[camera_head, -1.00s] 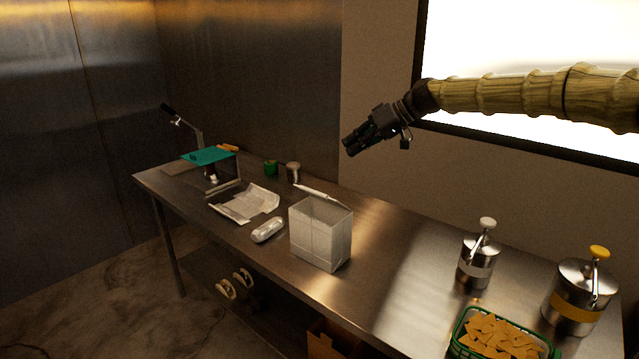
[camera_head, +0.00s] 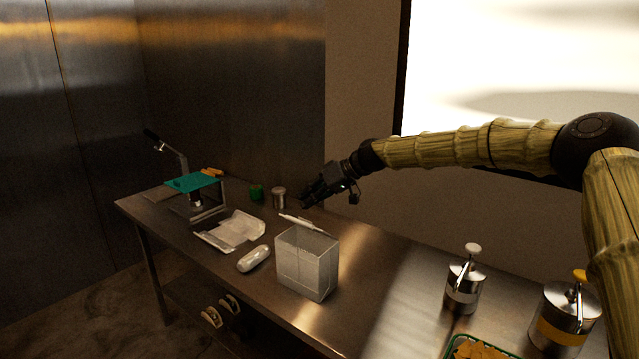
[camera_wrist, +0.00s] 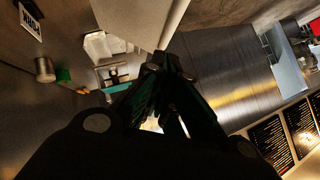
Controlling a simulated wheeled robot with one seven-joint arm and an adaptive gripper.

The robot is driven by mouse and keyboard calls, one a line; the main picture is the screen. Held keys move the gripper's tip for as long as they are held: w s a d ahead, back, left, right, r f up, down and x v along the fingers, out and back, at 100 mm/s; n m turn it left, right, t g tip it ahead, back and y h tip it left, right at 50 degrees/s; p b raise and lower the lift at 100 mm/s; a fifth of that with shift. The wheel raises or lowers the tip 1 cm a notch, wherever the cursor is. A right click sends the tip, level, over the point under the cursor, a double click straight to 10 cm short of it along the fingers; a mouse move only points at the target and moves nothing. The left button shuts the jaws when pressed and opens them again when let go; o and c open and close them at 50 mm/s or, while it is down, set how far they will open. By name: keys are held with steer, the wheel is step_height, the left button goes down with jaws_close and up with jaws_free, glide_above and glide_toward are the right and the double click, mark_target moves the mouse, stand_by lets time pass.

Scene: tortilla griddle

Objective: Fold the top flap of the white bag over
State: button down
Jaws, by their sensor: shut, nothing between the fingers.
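The white bag (camera_head: 306,264) stands upright and open at the top on the steel table. Its top flap (camera_head: 304,224) sticks up and leans back at the rear rim. My gripper (camera_head: 308,203) is shut and empty, just above and behind the flap, with a small gap that I cannot judge exactly. In the wrist view my gripper's fingers (camera_wrist: 167,68) are together, and a pale surface, likely part of the bag (camera_wrist: 140,18), lies just beyond them at the top.
A foil-wrapped roll (camera_head: 254,258) and a paper sheet (camera_head: 232,231) lie left of the bag. A metal cup (camera_head: 279,197) and green container (camera_head: 257,192) stand behind. Two pump dispensers (camera_head: 464,287) (camera_head: 562,318) and a green basket (camera_head: 478,347) are at the right.

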steer(key=shift+s+a+f+p, duration=0.1)
steer(key=shift+s+f+p, duration=0.2)
steer(key=shift+f, duration=0.2)
steer(key=shift+s+a+f+p, duration=0.15)
steer(key=shift+s+f, duration=0.1)
steer(key=shift+f, duration=0.25)
steer(key=shift+a+f, duration=0.1)
steer(key=shift+f, duration=0.15)
steer(key=shift+s, duration=0.1)
steer(key=s+a+f+t+h+b, duration=0.1)
steer(key=b, duration=0.1)
steer(key=s+f+n+b, duration=0.1)
steer(key=b, duration=0.1)
steer(key=s+a+f+n+t+h+b, duration=0.1)
steer(key=b, duration=0.1)
steer(key=shift+a+f+t+h+b, duration=0.3)
steer(key=shift+f+b, duration=0.05)
steer(key=f+b, duration=0.1)
steer(key=s+f+t+b, duration=0.1)
steer(key=a+f+n+h+b, duration=0.1)
steer(key=shift+s+f, duration=0.2)
steer(key=shift+a, duration=0.15)
